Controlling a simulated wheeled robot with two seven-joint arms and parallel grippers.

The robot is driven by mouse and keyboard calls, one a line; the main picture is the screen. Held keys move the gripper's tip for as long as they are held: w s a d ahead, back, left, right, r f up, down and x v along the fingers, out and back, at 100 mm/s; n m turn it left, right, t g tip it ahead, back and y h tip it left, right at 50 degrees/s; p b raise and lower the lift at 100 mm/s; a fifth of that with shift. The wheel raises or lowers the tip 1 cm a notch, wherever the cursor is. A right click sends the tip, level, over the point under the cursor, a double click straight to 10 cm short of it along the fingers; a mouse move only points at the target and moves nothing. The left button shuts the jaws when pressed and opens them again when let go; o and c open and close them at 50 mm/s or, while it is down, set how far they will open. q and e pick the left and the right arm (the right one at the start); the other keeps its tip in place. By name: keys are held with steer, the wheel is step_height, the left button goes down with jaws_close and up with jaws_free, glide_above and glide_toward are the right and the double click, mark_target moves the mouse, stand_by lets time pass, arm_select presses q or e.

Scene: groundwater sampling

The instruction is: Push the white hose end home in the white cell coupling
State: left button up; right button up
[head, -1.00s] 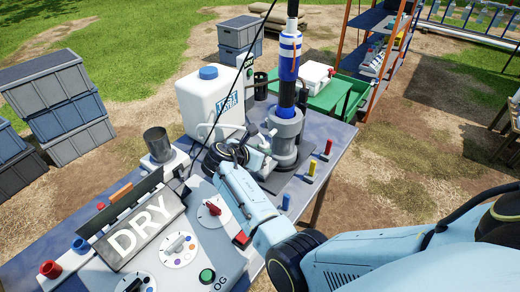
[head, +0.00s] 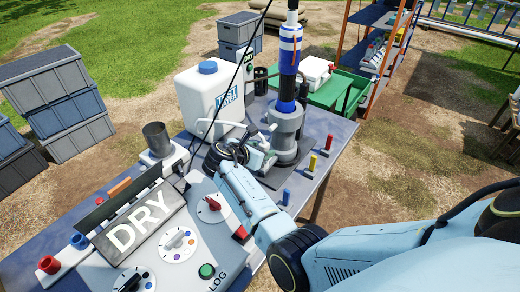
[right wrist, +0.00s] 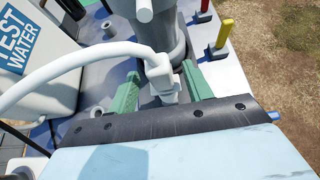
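The white hose (right wrist: 85,62) arcs in from the left in the right wrist view. It runs to a pale, blocky hose end (right wrist: 159,68) in front of the grey cell (right wrist: 172,38). The cell also stands upright on the table in the head view (head: 286,128). My right gripper (right wrist: 160,88) has green fingers standing apart on either side of the white fittings, with visible gaps. In the head view the right gripper (head: 262,156) is beside the cell's base. The white coupling is hard to separate from the hose end, and how deep the end sits cannot be told. My left gripper is out of view.
A white TEST WATER canister (head: 208,100) stands left of the cell. Red, yellow and blue upright handles (head: 312,164) line the table's right edge. A control panel with a DRY sign (head: 138,230) and a metal cup (head: 157,138) are at left. A thin black cable crosses the scene.

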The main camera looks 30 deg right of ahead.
steer(key=v, duration=1.3)
steer(key=shift+a+p, duration=0.2)
steer(key=shift+p, duration=0.15)
steer(key=shift+s, duration=0.1)
